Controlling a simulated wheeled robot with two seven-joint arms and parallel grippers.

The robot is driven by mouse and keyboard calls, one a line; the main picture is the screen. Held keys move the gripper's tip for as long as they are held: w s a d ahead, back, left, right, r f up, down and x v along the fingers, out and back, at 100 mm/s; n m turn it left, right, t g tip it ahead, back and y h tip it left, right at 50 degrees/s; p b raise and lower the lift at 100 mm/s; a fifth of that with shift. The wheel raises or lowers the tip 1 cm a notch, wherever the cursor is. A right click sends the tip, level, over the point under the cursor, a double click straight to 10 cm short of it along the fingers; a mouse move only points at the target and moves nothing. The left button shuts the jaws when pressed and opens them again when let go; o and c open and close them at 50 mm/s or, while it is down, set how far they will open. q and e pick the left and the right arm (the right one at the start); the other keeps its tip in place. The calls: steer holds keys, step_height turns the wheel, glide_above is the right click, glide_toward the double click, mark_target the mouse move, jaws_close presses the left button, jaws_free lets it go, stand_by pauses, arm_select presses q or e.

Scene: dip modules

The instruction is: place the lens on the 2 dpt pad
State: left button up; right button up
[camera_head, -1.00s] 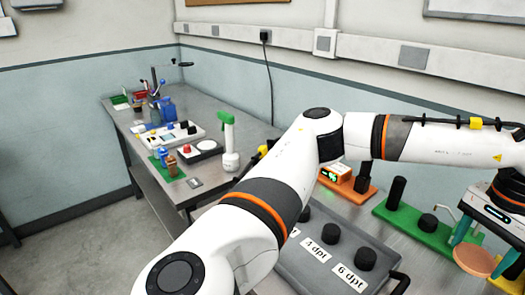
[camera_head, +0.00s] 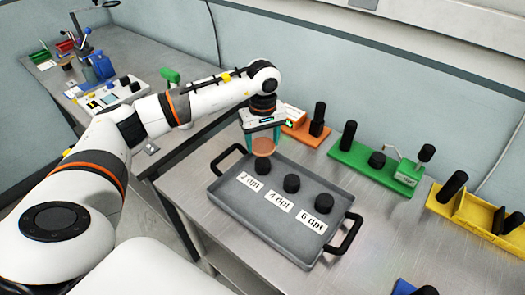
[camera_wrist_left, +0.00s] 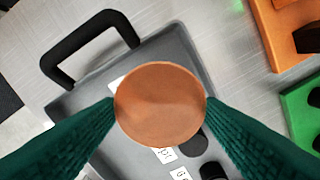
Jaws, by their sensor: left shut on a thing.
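My left gripper (camera_head: 263,134) is shut on the lens (camera_head: 263,147), an orange-brown disc, and holds it over the far left part of the grey tray (camera_head: 222,190). In the left wrist view the lens (camera_wrist_left: 160,104) sits between the two green fingers. The black round 2 dpt pad (camera_head: 262,166) shows just below the lens in the head view, by the "2 dpt" label (camera_head: 250,181). In the wrist view the lens hides that pad. I cannot tell the exact gap between lens and pad. My right gripper is not in view.
The black 4 dpt pad (camera_head: 291,184) and 6 dpt pad (camera_head: 324,203) stand in the same tray. The tray has black handles (camera_head: 344,234). Behind it are an orange stand (camera_head: 305,132), a green stand (camera_head: 350,157) and a yellow holder (camera_head: 470,212).

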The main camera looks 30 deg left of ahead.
mark_target(263, 162)
arm_select(q)
steer(key=shift+f, duration=0.65)
steer(key=shift+a+f, duration=0.1)
steer(key=shift+f, duration=0.55)
step_height(263, 162, down, 3)
steer(key=shift+p, duration=0.7)
steer(key=shift+f, duration=0.3)
steer(key=o, duration=1)
steer(key=shift+r, duration=0.1)
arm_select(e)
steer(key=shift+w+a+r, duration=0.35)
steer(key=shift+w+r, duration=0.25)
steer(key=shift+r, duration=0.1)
